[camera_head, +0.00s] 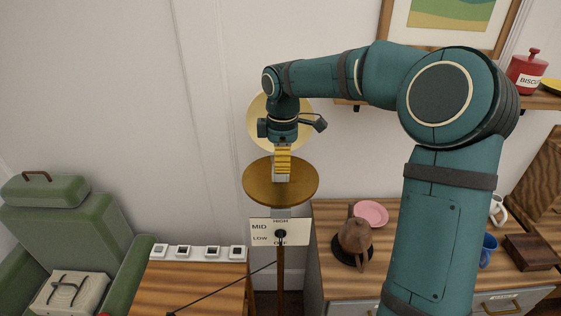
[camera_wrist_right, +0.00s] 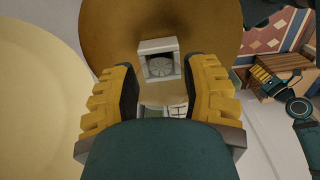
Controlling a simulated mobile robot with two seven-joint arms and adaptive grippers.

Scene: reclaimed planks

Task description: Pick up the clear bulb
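My right gripper (camera_head: 282,165) points down over a round brown-gold disc (camera_head: 258,192) on a stand. In the right wrist view its yellow fingers (camera_wrist_right: 162,85) are apart. A pale square block (camera_wrist_right: 148,46) with a round, ribbed, greyish face lies just past the fingertips, between their lines; I cannot tell whether they touch it. In the head view a small grey piece (camera_head: 281,177) shows under the fingers. I cannot make out a clear bulb for certain. Yellow fingers of my left gripper (camera_wrist_right: 268,76) show small at the right of the wrist view; their state is unclear.
A sign (camera_head: 263,232) marked MID, LOW and HIGH stands below the disc. Several white cubes with dark faces line the back of a wooden table (camera_head: 200,274). A green armchair (camera_head: 70,225) is at left. A brown pot (camera_head: 356,235) and pink plate (camera_head: 371,213) are on the right cabinet.

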